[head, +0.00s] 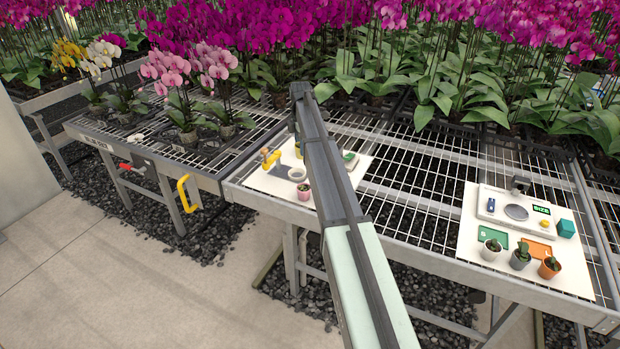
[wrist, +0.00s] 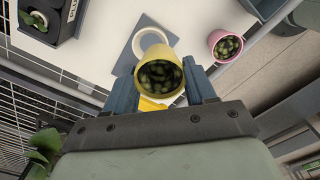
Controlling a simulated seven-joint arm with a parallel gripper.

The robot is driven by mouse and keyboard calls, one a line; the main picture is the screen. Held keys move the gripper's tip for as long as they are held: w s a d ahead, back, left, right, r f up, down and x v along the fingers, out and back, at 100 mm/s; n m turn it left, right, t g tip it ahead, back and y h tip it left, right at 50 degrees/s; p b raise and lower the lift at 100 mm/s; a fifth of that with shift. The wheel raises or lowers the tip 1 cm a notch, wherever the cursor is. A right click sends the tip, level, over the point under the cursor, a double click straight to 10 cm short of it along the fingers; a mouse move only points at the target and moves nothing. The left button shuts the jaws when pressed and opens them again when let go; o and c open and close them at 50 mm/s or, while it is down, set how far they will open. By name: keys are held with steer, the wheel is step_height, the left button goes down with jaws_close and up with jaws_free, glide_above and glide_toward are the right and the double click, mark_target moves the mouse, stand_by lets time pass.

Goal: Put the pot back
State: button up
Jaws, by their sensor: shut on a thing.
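In the wrist view, a yellow pot (wrist: 158,76) filled with green plant bits sits between the two blue-grey fingers of my gripper (wrist: 163,92), which is shut on it. Just beyond it, a white ring-shaped dish (wrist: 151,37) lies on a grey mat (wrist: 122,65). The pot's rim overlaps the dish's near edge in the picture; its height above the board is unclear. A pink pot (wrist: 212,48) with similar green contents stands to the right; it also shows in the head view (head: 303,191).
A black labelled box (wrist: 45,18) stands on the white board (wrist: 98,48), upper left. A second board (head: 466,240) at right holds a device (head: 516,212) and several small pots. Orchids crowd behind.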

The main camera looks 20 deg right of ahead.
steer(key=s+d+f, duration=0.1)
steer(key=s+d, duration=0.2)
steer(key=s, duration=0.2)
steer(key=shift+s+d+f, duration=0.1)
steer(key=shift+f, duration=4.45)
steer(key=shift+f, duration=0.15)
steer(key=o, duration=1.2)
steer(key=shift+c, duration=0.2)
step_height(320, 180, up, 12)
steer(key=shift+r, duration=0.2)
